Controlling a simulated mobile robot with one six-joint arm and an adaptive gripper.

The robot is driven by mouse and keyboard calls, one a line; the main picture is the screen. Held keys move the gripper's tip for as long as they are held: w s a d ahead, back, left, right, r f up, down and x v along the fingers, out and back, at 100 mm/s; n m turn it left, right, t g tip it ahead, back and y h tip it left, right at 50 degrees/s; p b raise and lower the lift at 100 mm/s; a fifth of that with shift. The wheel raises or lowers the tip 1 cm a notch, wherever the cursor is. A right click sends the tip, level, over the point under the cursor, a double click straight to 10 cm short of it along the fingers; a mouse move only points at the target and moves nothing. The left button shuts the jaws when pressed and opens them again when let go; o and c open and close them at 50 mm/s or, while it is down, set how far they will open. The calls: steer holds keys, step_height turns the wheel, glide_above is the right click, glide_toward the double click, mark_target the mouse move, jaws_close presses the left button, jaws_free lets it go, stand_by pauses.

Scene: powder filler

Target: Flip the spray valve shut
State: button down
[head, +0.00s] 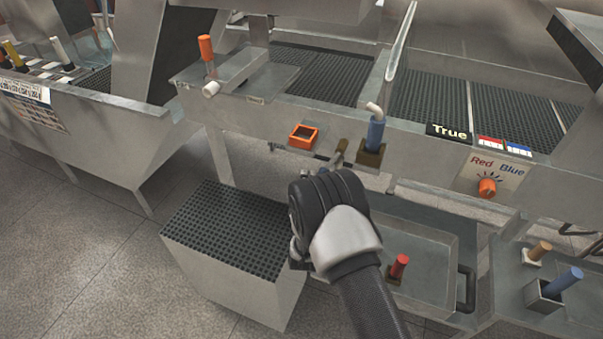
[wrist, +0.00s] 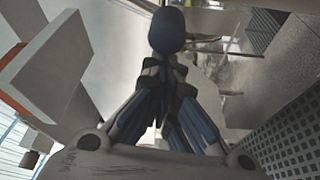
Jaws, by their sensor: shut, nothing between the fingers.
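No part is labelled as the spray valve, so I cannot tell for certain which one it is. A small brownish lever (head: 340,152) sticks out at the machine's front edge. Just right of it, a blue upright handle (head: 376,133) with a pale bent spout stands in a brown square socket. My gripper (head: 318,178) is just below and in front of the lever, its fingertips hidden behind its own black body. In the wrist view my gripper (wrist: 168,75) is shut and empty, with a dark blue rounded end (wrist: 171,30) just beyond the fingertips. Contact cannot be told.
An orange square frame (head: 303,136) sits on the front edge to the left. A perforated-top box (head: 235,280) stands below left. A red handle (head: 398,266) rises from a lower tray at right. An orange knob (head: 487,187) sits on the Red/Blue panel. Open floor lies at left.

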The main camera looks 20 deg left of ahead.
steer(key=shift+s+d+f+n+g, duration=0.15)
steer(key=shift+d+f+n, duration=0.25)
steer(key=shift+d+n, duration=0.25)
steer(key=shift+d+f+n+g, duration=0.2)
steer(key=shift+d+f+n, duration=0.2)
steer(key=shift+d, duration=0.4)
steer(key=shift+s+d+f+n+g, duration=0.15)
steer(key=shift+d+f+n, duration=0.2)
steer(key=shift+d+n, duration=0.3)
steer(key=shift+w+d+h, duration=0.15)
steer(key=shift+d+h, duration=0.05)
steer(key=shift+h, duration=0.1)
steer(key=shift+f, duration=0.1)
